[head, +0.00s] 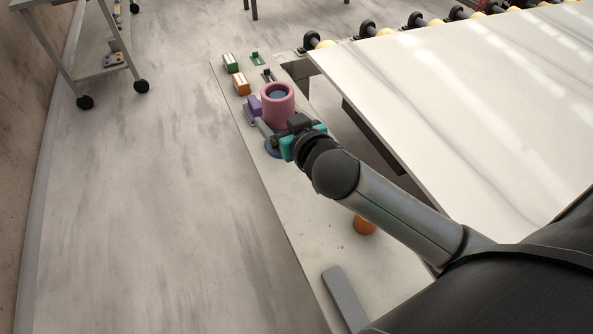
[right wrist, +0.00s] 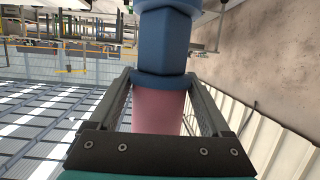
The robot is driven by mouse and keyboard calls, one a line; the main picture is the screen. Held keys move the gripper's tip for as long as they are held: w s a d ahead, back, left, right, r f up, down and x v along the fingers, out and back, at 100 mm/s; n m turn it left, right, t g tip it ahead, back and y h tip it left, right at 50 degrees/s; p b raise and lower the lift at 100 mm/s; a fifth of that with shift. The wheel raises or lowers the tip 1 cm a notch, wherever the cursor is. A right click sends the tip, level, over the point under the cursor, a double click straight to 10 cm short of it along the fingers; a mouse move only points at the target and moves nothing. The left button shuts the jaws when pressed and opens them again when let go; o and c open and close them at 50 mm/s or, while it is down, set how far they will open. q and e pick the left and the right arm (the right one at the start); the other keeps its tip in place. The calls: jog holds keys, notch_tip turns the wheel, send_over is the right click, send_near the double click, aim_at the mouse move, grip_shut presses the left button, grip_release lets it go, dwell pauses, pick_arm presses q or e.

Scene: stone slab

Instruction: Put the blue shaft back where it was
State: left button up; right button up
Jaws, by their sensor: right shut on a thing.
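In the head view my right gripper (head: 283,124) reaches in from the lower right over the narrow slab (head: 325,235). It is shut. In the right wrist view the blue shaft (right wrist: 165,45) has a faceted blue body and a collar level with the fingertips (right wrist: 163,80). A pink cylinder (right wrist: 157,108) adjoins the collar between the fingers. In the head view the pink cylinder (head: 277,109) stands upright with blue inside its top. A blue round part (head: 272,150) shows below the gripper, partly hidden. I cannot tell whether it touches the slab. My left gripper is not in view.
A purple block (head: 251,109), an orange block (head: 241,84) and a green block (head: 230,63) line the slab's left edge. A small green bracket (head: 258,59) is farther back. An orange cylinder (head: 364,226) and grey bar (head: 344,298) are nearer. A large pale slab (head: 480,110) lies right.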

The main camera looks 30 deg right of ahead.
jog(key=w+d+p, duration=0.1)
jog(key=w+d, duration=0.3)
jog(key=shift+m+h, duration=0.3)
jog(key=shift+w+d+f+b, duration=0.15)
jog(key=shift+f+b, duration=1.2)
jog(key=shift+f, duration=1.9)
jog(key=shift+w+d+f+b, duration=0.15)
jog(key=shift+f+b, duration=1.25)
jog(key=shift+f, duration=1.85)
jog(key=shift+w+d+f+b, duration=0.15)
jog(key=shift+f+b, duration=1.2)
jog(key=shift+f, duration=1.9)
jog(key=shift+s+f, duration=0.1)
jog(key=o, duration=1.5)
jog(key=shift+s+f, duration=0.1)
jog(key=shift+f, duration=0.05)
jog(key=shift+o, duration=0.2)
jog(key=shift+r, duration=0.2)
jog(key=shift+s, duration=0.35)
jog(key=p+v, duration=0.2)
jog(key=v, duration=0.9)
